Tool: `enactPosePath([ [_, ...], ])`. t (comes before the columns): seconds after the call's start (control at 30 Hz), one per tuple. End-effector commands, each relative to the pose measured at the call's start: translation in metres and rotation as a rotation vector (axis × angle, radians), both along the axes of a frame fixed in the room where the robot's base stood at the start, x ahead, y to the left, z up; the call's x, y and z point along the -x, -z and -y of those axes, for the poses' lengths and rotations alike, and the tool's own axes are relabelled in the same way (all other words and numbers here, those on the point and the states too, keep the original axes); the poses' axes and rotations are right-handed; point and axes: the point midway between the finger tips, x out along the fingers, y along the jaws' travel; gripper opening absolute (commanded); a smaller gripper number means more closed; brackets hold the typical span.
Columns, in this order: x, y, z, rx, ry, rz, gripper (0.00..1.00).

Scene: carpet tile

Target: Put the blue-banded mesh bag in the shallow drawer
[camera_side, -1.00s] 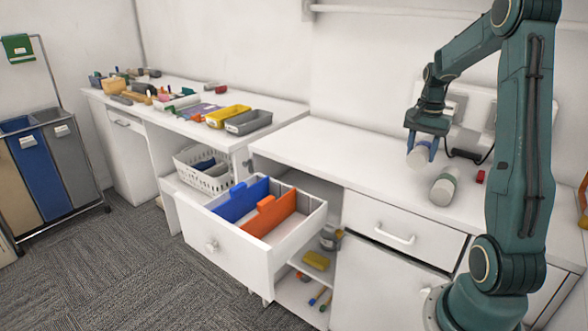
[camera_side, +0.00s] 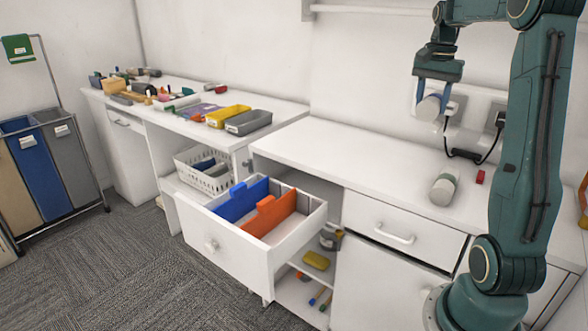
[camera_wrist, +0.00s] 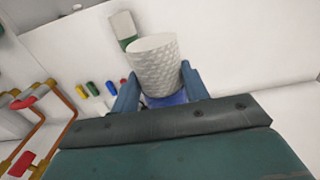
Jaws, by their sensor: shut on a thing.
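My gripper (camera_side: 434,94) is shut on the blue-banded mesh bag (camera_side: 429,107), a pale roll-like bundle. It holds the bag in the air above the right counter. In the wrist view the bag's white mesh (camera_wrist: 158,68) stands between the two fingers (camera_wrist: 160,92), with blue showing at its near end. The pulled-out drawer (camera_side: 242,245) is below and left of my gripper. It is open at the top, with a blue divider (camera_side: 243,198) and an orange divider (camera_side: 272,214) inside. Its floor is mostly hidden.
A similar bag with a green band (camera_side: 444,187) lies on the right counter (camera_side: 370,165), near a small red block (camera_side: 480,177). A closed drawer (camera_side: 400,232) is below the counter. Wall sockets with a black cable (camera_side: 468,155) are behind my gripper. The counter's left part is clear.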

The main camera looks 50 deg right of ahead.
Motion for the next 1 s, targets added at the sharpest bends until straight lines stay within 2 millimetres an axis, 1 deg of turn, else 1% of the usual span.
enactPosePath([
  [0.47, 0.000, 0.000, 0.000, 0.001, 0.000, 0.001, 0.19],
  [0.63, -0.008, 0.003, -0.002, 0.001, -0.002, 0.001, 0.19],
  [0.77, -0.022, 0.009, -0.007, 0.000, -0.004, 0.000, 0.19],
  [0.83, -0.034, 0.014, -0.011, -0.001, -0.006, -0.001, 0.19],
  [0.97, -0.063, 0.026, -0.024, -0.001, -0.008, -0.001, 0.19],
  [1.0, -0.073, 0.030, -0.029, -0.001, -0.008, -0.001, 0.19],
])
